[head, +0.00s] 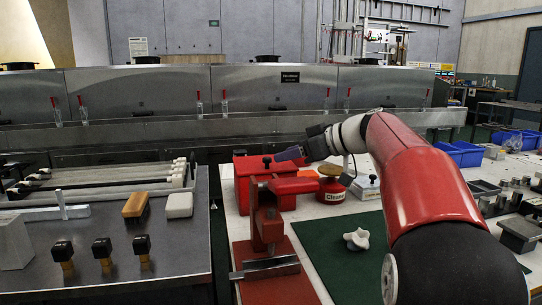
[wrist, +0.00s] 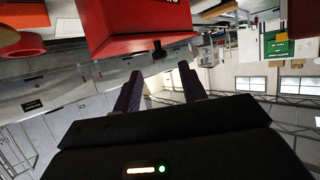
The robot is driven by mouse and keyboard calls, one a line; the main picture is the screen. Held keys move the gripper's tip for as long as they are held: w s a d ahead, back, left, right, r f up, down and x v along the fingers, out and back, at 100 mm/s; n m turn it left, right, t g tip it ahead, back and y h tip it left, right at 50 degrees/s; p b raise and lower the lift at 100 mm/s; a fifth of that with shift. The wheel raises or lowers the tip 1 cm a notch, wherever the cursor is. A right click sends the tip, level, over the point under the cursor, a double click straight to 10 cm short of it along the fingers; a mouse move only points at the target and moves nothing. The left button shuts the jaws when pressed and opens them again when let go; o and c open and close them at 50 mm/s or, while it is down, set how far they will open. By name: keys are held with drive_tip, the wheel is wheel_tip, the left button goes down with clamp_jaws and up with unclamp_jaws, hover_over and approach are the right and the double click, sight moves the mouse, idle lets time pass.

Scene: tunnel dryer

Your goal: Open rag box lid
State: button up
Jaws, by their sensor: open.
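The red rag box (head: 250,190) stands on the white bench in the head view, behind a red vise. Its lid looks shut, with a small black knob (head: 267,161) at the top. In the wrist view, which is upside down, the red box (wrist: 125,22) fills the top middle, and the black knob (wrist: 158,48) sticks out from its lid. My gripper (head: 283,155) is just right of the knob in the head view. In the wrist view my gripper (wrist: 162,84) has its two purple fingers apart, with the knob beyond the tips and nothing between them.
The red vise (head: 267,215) stands in front of the box. A red cleaner can (head: 331,190) stands right of it, under my arm. A green mat (head: 350,245) with a pale star knob (head: 356,239) lies nearer. The steel dryer (head: 140,95) runs behind.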

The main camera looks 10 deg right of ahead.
sight(270, 158)
drive_tip(key=shift+x, duration=2.25)
drive_tip(key=shift+c, duration=0.4)
clamp_jaws()
